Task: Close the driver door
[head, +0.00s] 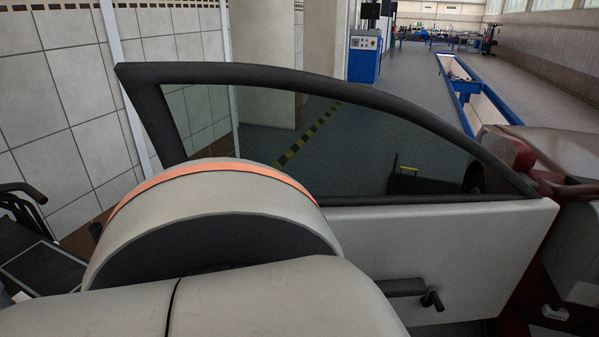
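The driver door (470,250) stands open across the middle of the head view. It has a white lower panel and a black-framed, tinted window (330,145). A dark handle-like bar (400,287) and a small crank-like knob (432,299) sit low on the panel. The car body (565,150), with red interior parts, is at the right edge. A large pale arm link of mine with an orange band fills the lower left and hides the door's lower left part. Neither gripper can be made out. I cannot tell whether the link touches the door.
A tiled wall (60,90) is on the left, with a dark framed object (30,235) below it. A pillar (265,50) and a blue cabinet (364,58) stand beyond the door. A blue-edged pit (480,90) lies at the back right. Open floor lies around it.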

